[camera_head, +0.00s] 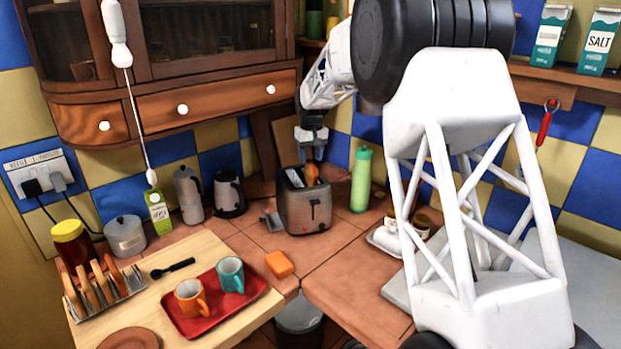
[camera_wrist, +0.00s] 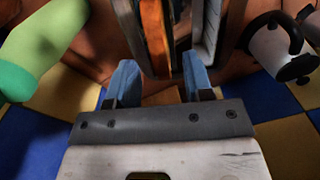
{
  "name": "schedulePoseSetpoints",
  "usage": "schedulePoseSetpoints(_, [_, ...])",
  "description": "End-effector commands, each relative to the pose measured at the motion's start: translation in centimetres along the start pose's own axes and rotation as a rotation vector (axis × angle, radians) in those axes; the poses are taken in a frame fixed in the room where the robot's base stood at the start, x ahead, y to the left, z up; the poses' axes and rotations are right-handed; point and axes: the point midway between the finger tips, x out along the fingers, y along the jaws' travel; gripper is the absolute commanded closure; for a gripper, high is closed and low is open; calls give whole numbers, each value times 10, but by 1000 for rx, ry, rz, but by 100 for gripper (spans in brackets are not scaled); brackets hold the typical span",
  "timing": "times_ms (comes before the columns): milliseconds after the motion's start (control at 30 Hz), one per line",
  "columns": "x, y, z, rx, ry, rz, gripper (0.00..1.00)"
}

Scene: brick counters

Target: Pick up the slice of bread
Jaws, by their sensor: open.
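A slice of bread (camera_head: 311,174) stands upright in the slot of a grey toaster (camera_head: 306,212) on the tiled counter, its top edge sticking out. In the wrist view the slice (camera_wrist: 156,36) is an orange-brown strip, seen edge on beside the toaster's metal wall (camera_wrist: 207,28). My gripper (camera_head: 313,154) is above the toaster, pointing down. Its blue fingers (camera_wrist: 159,82) are apart and empty, with the slice in line with the gap between them. I cannot tell whether either finger touches it. The slice's lower part is hidden in the toaster.
A green bottle (camera_head: 361,180) stands close right of the toaster, and a kettle (camera_head: 229,194) to its left. An orange sponge (camera_head: 279,264) lies in front. A toast rack (camera_head: 104,289) and a red tray (camera_head: 255,287) with two mugs are at front left. My arm hides part of the right counter.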

Motion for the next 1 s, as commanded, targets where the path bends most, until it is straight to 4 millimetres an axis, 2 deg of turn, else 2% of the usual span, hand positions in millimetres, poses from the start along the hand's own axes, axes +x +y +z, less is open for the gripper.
schedulePoseSetpoints(367, [3, 0, 0, 0, 0, 0, 53])
schedulePoseSetpoints(800, [46, 0, 2, 0, 0, 0, 53])
schedulePoseSetpoints(1000, [52, 0, 1, 0, 1, 0, 53])
